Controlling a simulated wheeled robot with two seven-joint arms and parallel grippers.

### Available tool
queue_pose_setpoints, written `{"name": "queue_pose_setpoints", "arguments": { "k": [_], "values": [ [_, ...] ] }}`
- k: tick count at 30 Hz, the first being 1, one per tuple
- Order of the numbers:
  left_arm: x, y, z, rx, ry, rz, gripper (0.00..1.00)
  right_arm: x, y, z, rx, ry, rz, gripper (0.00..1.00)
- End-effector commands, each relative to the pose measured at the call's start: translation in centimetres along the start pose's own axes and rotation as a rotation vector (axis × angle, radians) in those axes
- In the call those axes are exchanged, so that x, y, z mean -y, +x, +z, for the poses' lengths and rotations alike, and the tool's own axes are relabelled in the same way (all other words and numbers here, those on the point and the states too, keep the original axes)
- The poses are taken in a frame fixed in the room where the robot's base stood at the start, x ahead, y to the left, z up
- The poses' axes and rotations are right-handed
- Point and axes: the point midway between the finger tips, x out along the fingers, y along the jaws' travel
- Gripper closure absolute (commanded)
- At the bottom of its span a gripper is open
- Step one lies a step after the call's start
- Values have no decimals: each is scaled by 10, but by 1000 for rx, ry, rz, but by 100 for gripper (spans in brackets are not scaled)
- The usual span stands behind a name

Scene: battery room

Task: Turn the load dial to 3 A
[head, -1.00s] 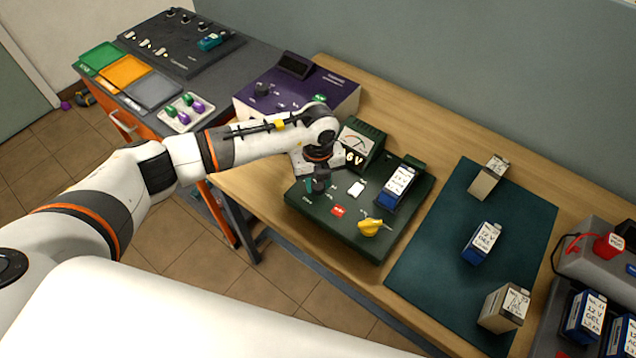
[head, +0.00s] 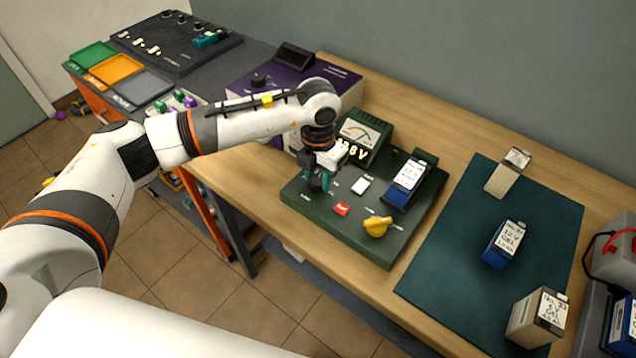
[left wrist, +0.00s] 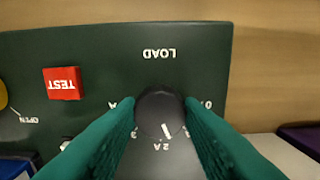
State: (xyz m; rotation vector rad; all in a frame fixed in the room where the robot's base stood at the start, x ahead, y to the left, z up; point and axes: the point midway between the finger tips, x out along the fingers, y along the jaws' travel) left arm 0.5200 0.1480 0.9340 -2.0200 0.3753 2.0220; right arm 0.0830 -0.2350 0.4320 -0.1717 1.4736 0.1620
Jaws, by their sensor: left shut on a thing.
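The load dial (left wrist: 158,105) is a round black knob on the dark green tester (head: 348,237). In the left wrist view its white pointer mark sits just to the right of the 2 A label, with a 3 at the lower left; the lettering is upside down there. My left gripper (head: 317,186) is shut on the dial, its teal fingers (left wrist: 160,118) on both sides of the knob. My right gripper is not in view.
The tester also carries a red TEST button (head: 341,209), a yellow lever (head: 377,226), a white part (head: 361,186) and a blue battery (head: 404,192). A purple device (head: 310,92) stands behind my left arm. Several batteries stand on the teal mat (head: 450,251) at right.

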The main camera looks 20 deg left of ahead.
Motion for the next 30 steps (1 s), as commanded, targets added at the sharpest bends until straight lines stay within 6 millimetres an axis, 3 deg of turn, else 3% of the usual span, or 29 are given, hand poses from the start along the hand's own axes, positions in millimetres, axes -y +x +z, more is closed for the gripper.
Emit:
{"name": "queue_pose_setpoints", "arguments": {
  "k": [1,12,30],
  "values": [
    [1,4,-1,-6,43,-1,89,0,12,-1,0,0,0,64],
    [1,4,-1,-5,394,-3,89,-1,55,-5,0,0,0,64],
    [0,2,-1,-6,932,-4,89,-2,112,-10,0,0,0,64]
  ]
}}
